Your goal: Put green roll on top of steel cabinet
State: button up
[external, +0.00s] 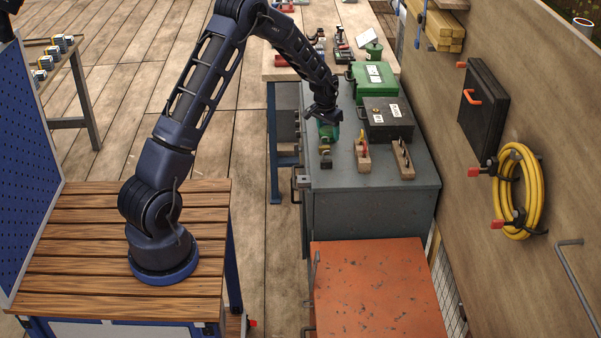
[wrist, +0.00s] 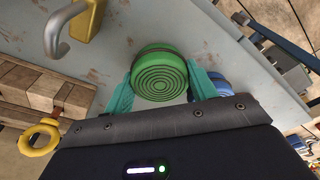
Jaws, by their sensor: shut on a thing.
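The green roll (wrist: 160,74) shows in the wrist view as a round end with concentric rings, between the teal fingers of my gripper (wrist: 158,84). My gripper is shut on it. In the external view my gripper (external: 326,122) is low over the left part of the grey steel cabinet (external: 365,208), with a green shape at the fingers. The cabinet top lies behind the roll in the wrist view. I cannot tell whether the roll touches the top.
On the cabinet top stand a green case (external: 374,80), a black box (external: 388,120) and two wooden blocks with tools, one being a holder (external: 403,158). A blue round thing (wrist: 208,82) is right of the roll. An orange cabinet (external: 378,290) stands in front. The cabinet's front right top is clear.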

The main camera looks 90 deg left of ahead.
jog(key=shift+f, duration=0.2)
jog(key=shift+f, duration=0.15)
jog(key=o, duration=1)
jog(key=shift+o, duration=0.2)
